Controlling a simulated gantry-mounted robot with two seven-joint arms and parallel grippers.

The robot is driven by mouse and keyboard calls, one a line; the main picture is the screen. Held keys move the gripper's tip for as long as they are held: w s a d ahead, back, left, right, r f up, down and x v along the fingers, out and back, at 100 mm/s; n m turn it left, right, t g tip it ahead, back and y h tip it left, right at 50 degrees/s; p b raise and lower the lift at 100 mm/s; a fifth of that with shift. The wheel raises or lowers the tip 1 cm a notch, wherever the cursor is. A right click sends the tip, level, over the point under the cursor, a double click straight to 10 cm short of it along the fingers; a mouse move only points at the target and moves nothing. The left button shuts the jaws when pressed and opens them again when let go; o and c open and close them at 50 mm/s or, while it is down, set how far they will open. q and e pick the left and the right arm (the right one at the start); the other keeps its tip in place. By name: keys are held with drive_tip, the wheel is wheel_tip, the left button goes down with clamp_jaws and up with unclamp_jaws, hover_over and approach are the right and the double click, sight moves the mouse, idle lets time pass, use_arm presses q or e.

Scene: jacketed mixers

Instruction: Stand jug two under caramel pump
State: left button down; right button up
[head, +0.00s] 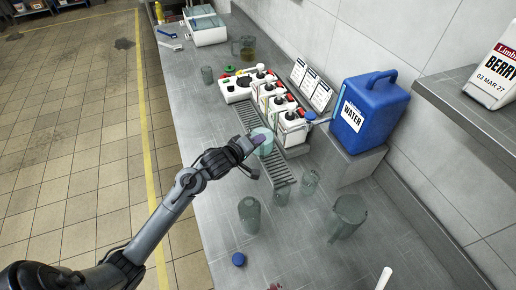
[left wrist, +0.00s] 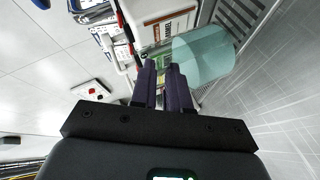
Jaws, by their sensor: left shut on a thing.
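My left gripper (head: 248,145) is shut on a clear teal jug (head: 263,141), at the drip-tray strip in front of the pump bottles. The jug looks upright; I cannot tell whether it touches the tray. In the left wrist view the purple fingers (left wrist: 166,78) meet at the near side of the jug (left wrist: 204,56). No jug number is readable. My right gripper is not in view.
Clear vessels stand nearer: a tumbler (head: 249,217), a smaller one (head: 310,182) and a large pitcher (head: 347,217). A blue water container (head: 368,110) stands on a raised block (head: 352,163) at the right. A blue cap (head: 238,259) lies in front.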

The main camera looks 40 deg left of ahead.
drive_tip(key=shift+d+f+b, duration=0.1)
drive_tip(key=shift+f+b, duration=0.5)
use_arm(q)
drive_tip(key=f, duration=0.3)
drive_tip(key=shift+w+f, duration=0.15)
drive_tip(key=shift+w, duration=0.05)
drive_tip(key=shift+f, duration=0.1)
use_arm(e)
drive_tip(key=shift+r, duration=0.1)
use_arm(q)
drive_tip(key=c, duration=1.1)
unclamp_jaws()
drive_tip(key=shift+f, duration=0.15)
